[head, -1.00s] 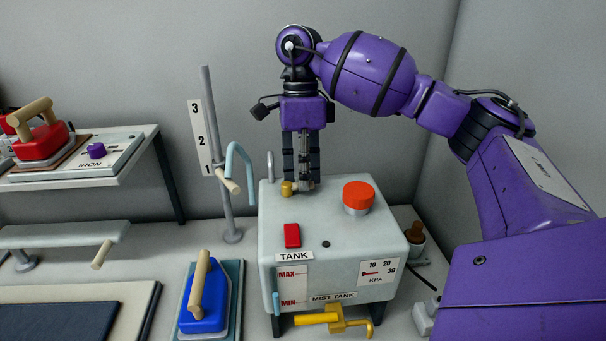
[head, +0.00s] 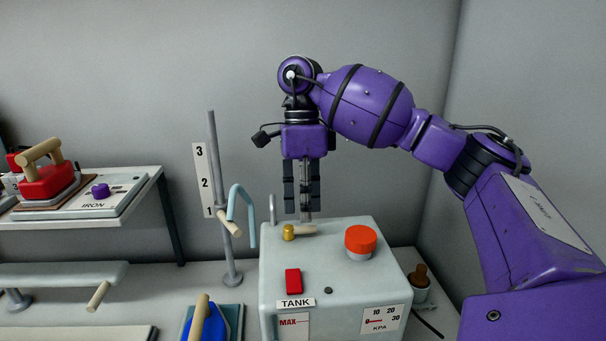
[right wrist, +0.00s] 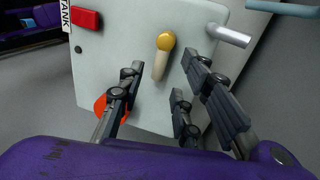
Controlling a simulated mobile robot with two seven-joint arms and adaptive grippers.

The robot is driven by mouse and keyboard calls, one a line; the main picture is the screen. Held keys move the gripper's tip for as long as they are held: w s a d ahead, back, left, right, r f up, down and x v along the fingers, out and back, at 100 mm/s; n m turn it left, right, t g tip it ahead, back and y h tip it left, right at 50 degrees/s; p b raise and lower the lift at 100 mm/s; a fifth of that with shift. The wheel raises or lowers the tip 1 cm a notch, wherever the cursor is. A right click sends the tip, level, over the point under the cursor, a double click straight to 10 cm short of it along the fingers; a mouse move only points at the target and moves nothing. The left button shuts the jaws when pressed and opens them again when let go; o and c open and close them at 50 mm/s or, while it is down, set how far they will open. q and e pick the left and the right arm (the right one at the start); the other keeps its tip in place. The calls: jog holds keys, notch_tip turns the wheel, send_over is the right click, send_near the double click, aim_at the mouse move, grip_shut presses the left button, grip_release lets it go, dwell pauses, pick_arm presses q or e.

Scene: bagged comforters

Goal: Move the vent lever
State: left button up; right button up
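The vent lever, as I take it, is a small brass pivot with a short pale wooden handle (head: 303,230) on top of the pale grey tank box (head: 337,282). The lever also shows in the right wrist view (right wrist: 160,62), lying between the lines of my fingers. My right gripper (head: 304,213) points straight down just above the lever handle. In the right wrist view my right gripper (right wrist: 165,92) has its fingers spread wide apart, with nothing between them. The handle looks clear of both fingers. My left gripper is out of view.
A red-orange round knob (head: 360,241) and a red block (head: 293,281) sit on the tank top. A post with a blue hook (head: 238,205) stands left of the tank. A red iron (head: 46,180) rests on the left shelf, and a blue iron (head: 212,324) lies below.

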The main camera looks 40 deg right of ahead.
notch_tip(320, 180, up, 9)
jog(key=w, duration=0.1)
jog(key=shift+w+d, duration=0.15)
jog(key=shift+d, duration=0.25)
jog(key=shift+f, duration=0.2)
dwell(0.4)
